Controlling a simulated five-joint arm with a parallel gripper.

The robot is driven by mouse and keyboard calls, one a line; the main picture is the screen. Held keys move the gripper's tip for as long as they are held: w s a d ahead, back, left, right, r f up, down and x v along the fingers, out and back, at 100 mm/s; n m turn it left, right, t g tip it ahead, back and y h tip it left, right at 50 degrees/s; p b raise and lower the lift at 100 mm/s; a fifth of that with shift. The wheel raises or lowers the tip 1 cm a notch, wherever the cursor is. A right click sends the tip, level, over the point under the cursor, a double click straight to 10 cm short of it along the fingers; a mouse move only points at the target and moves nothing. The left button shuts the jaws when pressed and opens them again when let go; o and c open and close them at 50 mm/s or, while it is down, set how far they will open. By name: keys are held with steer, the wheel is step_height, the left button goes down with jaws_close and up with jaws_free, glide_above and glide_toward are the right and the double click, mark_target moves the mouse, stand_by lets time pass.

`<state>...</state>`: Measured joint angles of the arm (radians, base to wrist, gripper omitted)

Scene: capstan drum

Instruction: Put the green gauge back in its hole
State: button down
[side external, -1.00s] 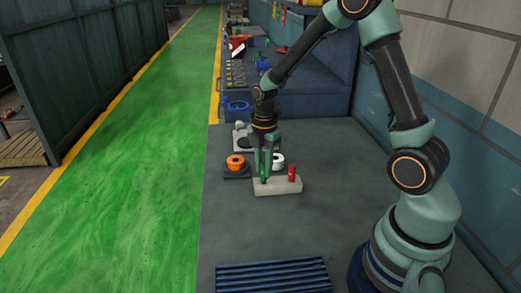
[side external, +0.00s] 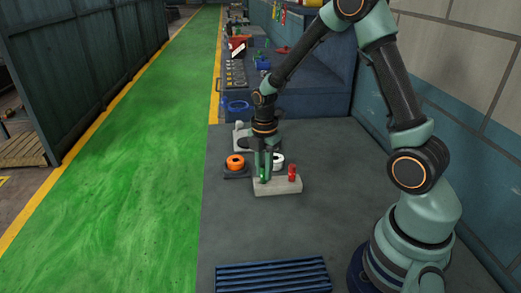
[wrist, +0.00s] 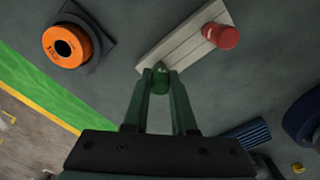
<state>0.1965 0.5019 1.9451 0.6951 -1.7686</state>
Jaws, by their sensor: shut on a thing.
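The green gauge (wrist: 160,82) is a small green cylinder between the fingertips of my gripper (wrist: 161,80). My gripper is shut on it, with the fingers pointing down. In the side external view my gripper (side external: 264,178) and the gauge are over the left end of the pale block (side external: 285,186). The block also shows in the wrist view (wrist: 182,42). A red gauge (side external: 292,172) stands upright near the block's right end; it also shows in the wrist view (wrist: 222,36). The hole under the green gauge is hidden, so I cannot tell how deep the gauge sits.
An orange ring (side external: 235,162) on a dark base stands left of the block. A white round part (side external: 278,160) is behind the block. A blue ribbed mat (side external: 272,275) lies at the front. The grey table between the block and mat is clear.

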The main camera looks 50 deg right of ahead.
steer(key=c, duration=0.6)
jaws_free()
steer(key=shift+c, duration=0.2)
step_height(320, 180, up, 12)
steer(key=shift+r, duration=0.1)
steer(key=s+a+r+m+t, duration=0.2)
steer(key=s+a+r+m, duration=0.2)
steer(key=m, duration=0.5)
steer(key=s+a+r+m+t, duration=0.3)
steer(key=s+m, duration=0.3)
steer(key=m, duration=0.3)
steer(key=shift+s+a+r+t, duration=0.2)
steer(key=shift+a+r+t, duration=0.15)
steer(key=shift+r, duration=0.15)
